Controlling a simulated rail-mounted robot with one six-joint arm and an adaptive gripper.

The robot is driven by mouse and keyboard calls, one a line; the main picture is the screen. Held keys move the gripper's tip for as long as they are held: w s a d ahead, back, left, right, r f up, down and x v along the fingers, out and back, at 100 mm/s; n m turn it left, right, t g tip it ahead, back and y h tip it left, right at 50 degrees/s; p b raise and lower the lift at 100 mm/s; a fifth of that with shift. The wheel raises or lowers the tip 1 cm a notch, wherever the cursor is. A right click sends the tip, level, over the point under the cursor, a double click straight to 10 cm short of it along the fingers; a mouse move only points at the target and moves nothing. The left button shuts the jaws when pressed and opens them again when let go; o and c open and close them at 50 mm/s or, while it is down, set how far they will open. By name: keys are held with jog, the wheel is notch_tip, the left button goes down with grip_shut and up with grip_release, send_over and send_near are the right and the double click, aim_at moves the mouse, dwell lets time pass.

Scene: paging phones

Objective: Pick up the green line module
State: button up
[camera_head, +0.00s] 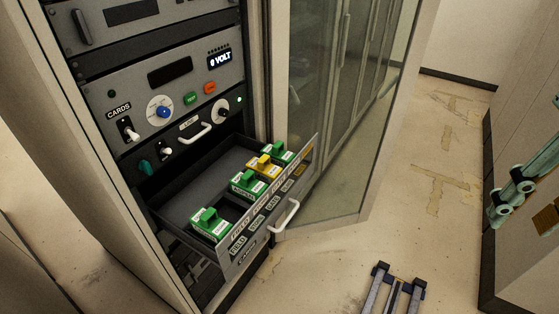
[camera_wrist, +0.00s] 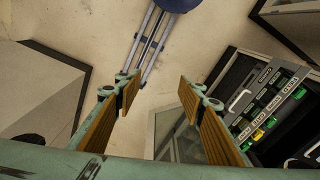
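An open drawer (camera_head: 178,195) in the equipment rack holds three green modules and one yellow module (camera_head: 265,166) in a row along its front. The green modules are the near one (camera_head: 211,224), the second one (camera_head: 249,183) and the far one (camera_head: 279,152). Their labels are too small to read surely, so I cannot tell which is the line module. My gripper (camera_head: 525,190) is at the right edge in the head view, well apart from the drawer. In the wrist view my gripper (camera_wrist: 160,90) is open and empty, with the modules (camera_wrist: 273,105) off to the right.
The rack panel (camera_head: 165,95) has knobs, switches and buttons above the drawer. A glass door (camera_head: 325,110) stands open right of the drawer. A white handle (camera_head: 284,216) juts from the drawer front. A metal frame (camera_head: 393,290) stands on the floor. Floor between is otherwise clear.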

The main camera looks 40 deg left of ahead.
jog(key=w+a+f+n+g, duration=0.1)
jog(key=w+a+f+n, duration=0.1)
jog(key=w+a+f, duration=0.4)
jog(key=n+p, duration=1)
jog(key=n, duration=0.2)
send_over(278, 144)
notch_tip(278, 144, down, 5)
jog(key=shift+w+a+f+h, duration=0.1)
jog(key=shift+w+f+h, duration=0.1)
jog(key=shift+h, duration=0.1)
jog(key=shift+f, duration=4.2)
jog(key=shift+f, duration=0.1)
